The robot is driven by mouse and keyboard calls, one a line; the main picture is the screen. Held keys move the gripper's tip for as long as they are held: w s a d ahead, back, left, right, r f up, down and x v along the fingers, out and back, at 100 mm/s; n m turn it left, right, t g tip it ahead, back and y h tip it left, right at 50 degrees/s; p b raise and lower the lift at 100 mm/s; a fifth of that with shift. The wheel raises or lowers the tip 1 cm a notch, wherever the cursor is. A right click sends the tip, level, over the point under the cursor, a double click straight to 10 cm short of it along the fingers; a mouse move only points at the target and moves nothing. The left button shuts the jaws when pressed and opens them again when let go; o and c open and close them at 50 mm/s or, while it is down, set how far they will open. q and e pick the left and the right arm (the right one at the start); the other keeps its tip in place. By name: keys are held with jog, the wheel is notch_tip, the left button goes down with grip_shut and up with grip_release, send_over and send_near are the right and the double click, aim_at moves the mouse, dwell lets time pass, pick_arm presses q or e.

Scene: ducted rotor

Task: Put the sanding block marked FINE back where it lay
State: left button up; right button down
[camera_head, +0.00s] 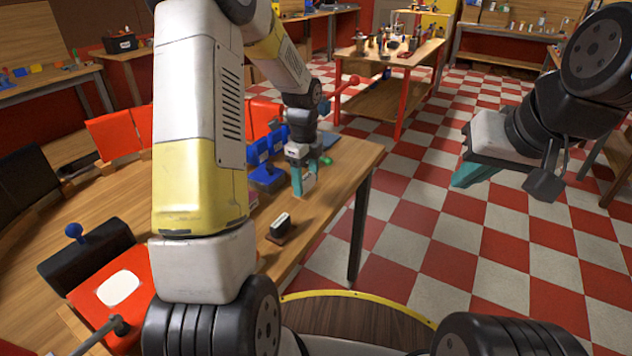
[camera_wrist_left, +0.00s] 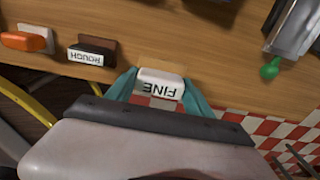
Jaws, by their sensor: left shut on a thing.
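The white sanding block marked FINE (camera_wrist_left: 160,84) is between the teal fingers of my left gripper (camera_wrist_left: 158,92), which is shut on it. Its label reads upside down in the left wrist view. In the head view my left gripper (camera_head: 304,180) points down at the wooden bench (camera_head: 340,170), near its right edge. I cannot tell whether the block touches the bench.
An orange block (camera_wrist_left: 27,41) lies left of the ROUGH block on a pale patch. A green-tipped item (camera_wrist_left: 270,70) and a grey metal part (camera_wrist_left: 292,28) are at the right in the wrist view.

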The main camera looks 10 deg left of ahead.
aim_at(306, 195)
pick_arm(q)
jog(key=shift+f, duration=2.7)
jog(key=shift+f, duration=0.15)
jog(key=o, duration=1.4)
notch_tip(306, 195, up, 12)
jog(key=shift+a+r, duration=0.15)
jog(key=shift+r, duration=0.1)
jog(key=s+r+n+t, duration=0.2)
jog(key=s+r+n, duration=0.3)
jog(key=s+n, duration=0.2)
jog(key=s+d+r+n+t+h, duration=0.1)
jog(key=s+r+n+t, duration=0.1)
jog(key=s+r+n, duration=0.3)
jog(key=s+d+r+n+t+h, duration=0.1)
jog(key=s+r+n+t, duration=0.1)
jog(key=s+r+n, duration=0.3)
jog(key=shift+s+d+r+n, duration=0.15)
jog(key=shift+s+n, duration=0.95)
jog(key=shift+s, duration=0.75)
jog(key=shift+s+d+r+n, duration=0.1)
jog(key=shift+s+n, duration=1)
jog(key=shift+s, duration=0.75)
